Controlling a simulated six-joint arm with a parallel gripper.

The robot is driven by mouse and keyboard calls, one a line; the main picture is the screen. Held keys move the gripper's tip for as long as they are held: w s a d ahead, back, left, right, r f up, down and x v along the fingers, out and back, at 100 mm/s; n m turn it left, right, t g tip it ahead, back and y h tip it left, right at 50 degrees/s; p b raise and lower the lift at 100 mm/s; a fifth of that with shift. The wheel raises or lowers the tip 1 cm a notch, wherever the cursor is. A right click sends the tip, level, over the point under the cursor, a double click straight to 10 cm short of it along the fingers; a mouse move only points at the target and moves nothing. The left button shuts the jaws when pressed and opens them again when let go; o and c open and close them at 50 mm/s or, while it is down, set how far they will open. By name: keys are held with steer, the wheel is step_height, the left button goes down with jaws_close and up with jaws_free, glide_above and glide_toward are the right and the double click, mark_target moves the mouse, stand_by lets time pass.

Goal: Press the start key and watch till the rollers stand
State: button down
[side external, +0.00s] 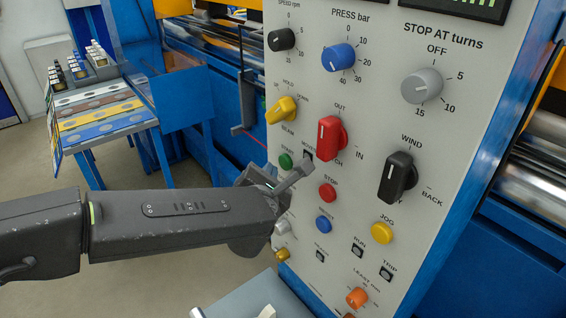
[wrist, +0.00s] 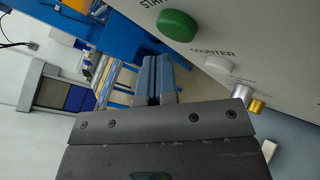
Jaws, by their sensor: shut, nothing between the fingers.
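The green start key (side external: 286,161) is a round button on the grey control panel, below the yellow selector. It also shows large in the wrist view (wrist: 178,25), under partly cropped lettering. My gripper (side external: 304,163) is in front of the panel, with its tips just right of the green key in the side view. In the wrist view my gripper (wrist: 157,60) has its fingers together and empty, with the key above and right of the tips and a gap in the picture between them. Shiny rollers (side external: 545,150) show at the right edge; whether they turn cannot be told.
Near the start key are the red stop button (side external: 327,192), a blue button (side external: 324,224), the red selector (side external: 330,139) and the black WIND knob (side external: 396,178). A white button (wrist: 219,65) sits by COUNTER. A table with coloured strips (side external: 95,115) stands at the left.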

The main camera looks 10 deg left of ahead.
steer(key=shift+w+d, duration=0.1)
steer(key=shift+d, duration=0.05)
steer(key=shift+w+d, duration=0.15)
steer(key=shift+w, duration=0.05)
steer(key=shift+w+d+r, duration=0.15)
steer(key=shift+w+r, duration=0.05)
steer(key=shift+w, duration=0.15)
stand_by(1.6)
steer(key=shift+s+a+r, duration=0.1)
steer(key=shift+s+a, duration=0.05)
steer(key=shift+a, duration=0.05)
steer(key=shift+s+d+r, duration=0.1)
stand_by(0.4)
steer(key=shift+s+a, duration=1.75)
steer(key=shift+f, duration=0.2)
